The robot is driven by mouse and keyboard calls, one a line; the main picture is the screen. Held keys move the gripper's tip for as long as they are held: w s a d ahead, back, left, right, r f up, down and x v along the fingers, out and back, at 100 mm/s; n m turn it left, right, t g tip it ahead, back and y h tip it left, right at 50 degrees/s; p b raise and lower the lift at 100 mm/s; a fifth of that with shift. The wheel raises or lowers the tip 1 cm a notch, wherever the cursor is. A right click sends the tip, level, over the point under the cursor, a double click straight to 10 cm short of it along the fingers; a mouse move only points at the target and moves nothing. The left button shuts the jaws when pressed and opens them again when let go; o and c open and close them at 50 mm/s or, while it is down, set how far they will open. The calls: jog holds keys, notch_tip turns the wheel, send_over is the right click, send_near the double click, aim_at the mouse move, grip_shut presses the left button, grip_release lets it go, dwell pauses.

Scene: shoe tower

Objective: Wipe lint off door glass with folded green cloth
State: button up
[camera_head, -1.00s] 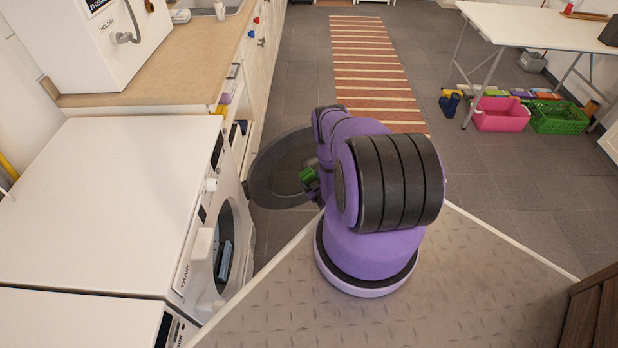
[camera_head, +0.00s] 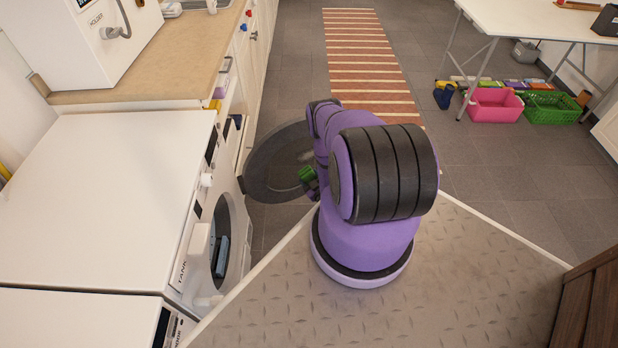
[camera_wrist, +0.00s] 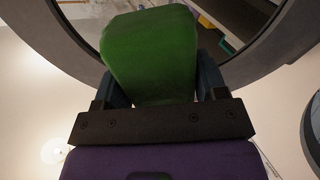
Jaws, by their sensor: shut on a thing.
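The round door (camera_head: 262,192) of the front-loading machine stands open, with a dark rim and see-through glass (camera_head: 275,160). A faint pale patch shows on the glass near the cloth; I cannot tell if it is lint. My gripper (camera_wrist: 158,82) is shut on the folded green cloth (camera_wrist: 148,45), one finger on each side of it. In the head view the cloth (camera_head: 307,174) is at the right part of the door. In the wrist view it overlaps the door rim (camera_wrist: 70,45) and glass. I cannot tell whether it touches the glass.
The white machine (camera_head: 105,200) stands at the left, with blue-grey laundry (camera_head: 221,255) in its opening. A counter (camera_head: 185,60) runs behind it. A striped rug (camera_head: 365,60), pink basket (camera_head: 494,105) and green basket (camera_head: 552,108) lie on the far floor. The middle floor is clear.

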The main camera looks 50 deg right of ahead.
aim_at(297, 160)
jog(key=shift+w, duration=0.15)
jog(key=shift+x, duration=3.4)
jog(key=shift+x, duration=1)
jog(key=shift+d+f, duration=0.1)
jog(key=shift+d, duration=0.05)
jog(key=s+d, duration=0.3)
jog(key=d, duration=0.7)
jog(key=shift+s, duration=0.25)
jog(key=shift+d, duration=0.1)
jog(key=shift+w+a, duration=0.65)
jog(key=shift+a, duration=1.05)
jog(key=shift+w+a, duration=0.65)
jog(key=shift+a, duration=1.05)
jog(key=shift+w+a, duration=0.7)
jog(key=shift+a, duration=0.95)
